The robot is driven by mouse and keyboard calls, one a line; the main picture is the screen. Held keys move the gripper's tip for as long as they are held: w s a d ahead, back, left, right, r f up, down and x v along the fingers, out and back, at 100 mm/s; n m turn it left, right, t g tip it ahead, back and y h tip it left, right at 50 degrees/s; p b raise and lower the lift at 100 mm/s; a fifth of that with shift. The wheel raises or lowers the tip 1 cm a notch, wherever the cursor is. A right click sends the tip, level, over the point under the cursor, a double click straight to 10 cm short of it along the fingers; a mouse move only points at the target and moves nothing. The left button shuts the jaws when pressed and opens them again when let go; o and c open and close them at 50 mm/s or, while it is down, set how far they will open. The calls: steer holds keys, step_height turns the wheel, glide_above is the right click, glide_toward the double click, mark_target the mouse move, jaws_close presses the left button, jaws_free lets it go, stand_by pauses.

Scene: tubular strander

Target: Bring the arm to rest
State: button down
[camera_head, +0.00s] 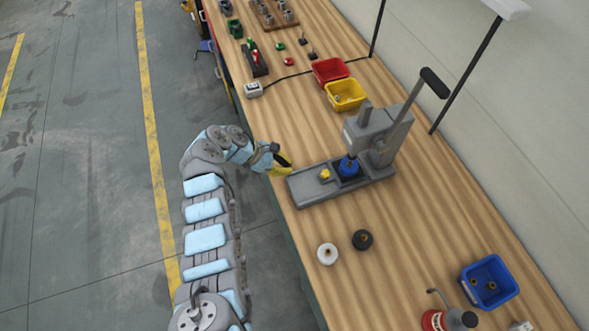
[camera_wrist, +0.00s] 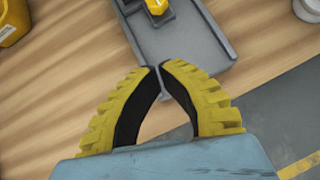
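My gripper (camera_head: 289,168) is at the left edge of the wooden workbench, beside the near-left end of the grey press base (camera_head: 306,188). In the wrist view my gripper (camera_wrist: 158,70) shows two yellow fingers with black inner pads. Their tips are close together, with a narrow gap at the tips and a wider empty space behind them. Nothing is held between them. The tips lie over the end of the grey tray-like base (camera_wrist: 190,55) in that view; I cannot tell whether they touch it. My arm runs along the bench's left side.
A lever press (camera_head: 375,135) with a blue part (camera_head: 348,166) stands on the bench. Red (camera_head: 330,70), yellow (camera_head: 345,94) and blue bins (camera_head: 487,281) stand around it. A white disc (camera_head: 327,253) and a black disc (camera_head: 362,239) lie nearer. The floor left of the bench is clear.

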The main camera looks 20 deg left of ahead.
steer(key=shift+v, duration=1.1)
